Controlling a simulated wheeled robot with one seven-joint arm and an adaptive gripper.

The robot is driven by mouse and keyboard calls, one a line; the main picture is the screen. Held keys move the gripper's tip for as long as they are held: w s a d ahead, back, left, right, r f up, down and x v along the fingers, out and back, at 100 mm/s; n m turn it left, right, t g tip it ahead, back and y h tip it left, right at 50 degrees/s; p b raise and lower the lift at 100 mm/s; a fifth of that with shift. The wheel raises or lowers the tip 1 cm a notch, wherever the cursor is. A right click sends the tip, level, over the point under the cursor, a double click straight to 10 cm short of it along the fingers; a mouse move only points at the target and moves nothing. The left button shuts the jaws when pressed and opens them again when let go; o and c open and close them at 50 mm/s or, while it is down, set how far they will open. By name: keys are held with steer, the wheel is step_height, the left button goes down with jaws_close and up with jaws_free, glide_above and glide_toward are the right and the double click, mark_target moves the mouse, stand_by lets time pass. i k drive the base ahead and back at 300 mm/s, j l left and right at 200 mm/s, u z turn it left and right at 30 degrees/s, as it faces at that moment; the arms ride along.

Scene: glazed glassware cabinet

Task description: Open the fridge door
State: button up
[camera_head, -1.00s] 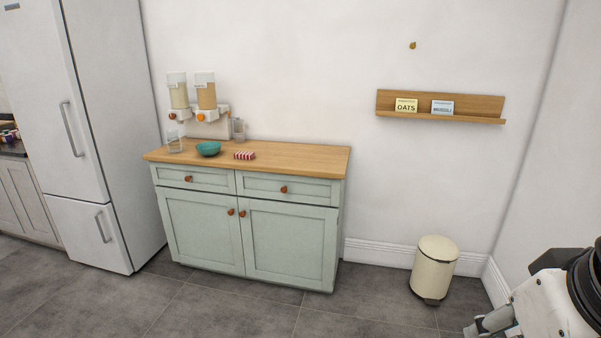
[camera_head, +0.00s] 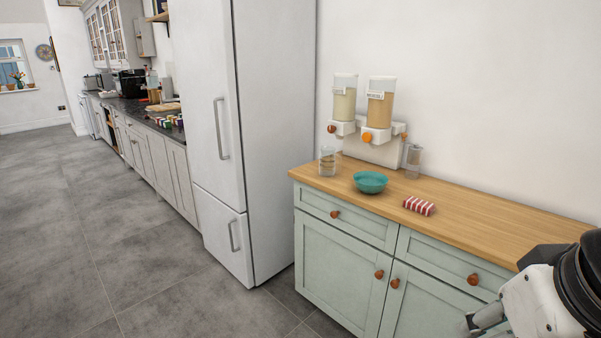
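The fridge (camera_head: 275,120) is tall and white and stands left of the green sideboard in the head view. Its upper door (camera_head: 205,95) is shut and has a vertical grey bar handle (camera_head: 221,128) at the door's right side. A smaller lower door (camera_head: 222,235) is shut too, with its own grey handle (camera_head: 234,235). My gripper (camera_head: 470,322) shows only in part at the lower right, in front of the sideboard and well apart from the fridge. Its fingertips are too small and cut off to tell open from shut.
The green sideboard (camera_head: 340,270) stands right of the fridge, bearing a teal bowl (camera_head: 370,182), a glass jar (camera_head: 328,162), a striped packet (camera_head: 419,205) and two dispensers (camera_head: 378,105). Grey counters (camera_head: 160,160) run back on the left. The grey floor (camera_head: 90,240) at left is clear.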

mark_target(201, 30)
steer(key=i+j+u, duration=0.25)
steer(key=i+u, duration=0.7)
steer(key=i, duration=0.2)
steer(key=i+l+u, duration=0.2)
steer(key=i+u, duration=0.3)
steer(key=i+z, duration=0.15)
steer(key=i, duration=0.35)
steer(key=i+j+z, duration=0.2)
steer(key=i, duration=0.25)
steer(key=i+j+z, duration=0.15)
steer(key=i, duration=0.35)
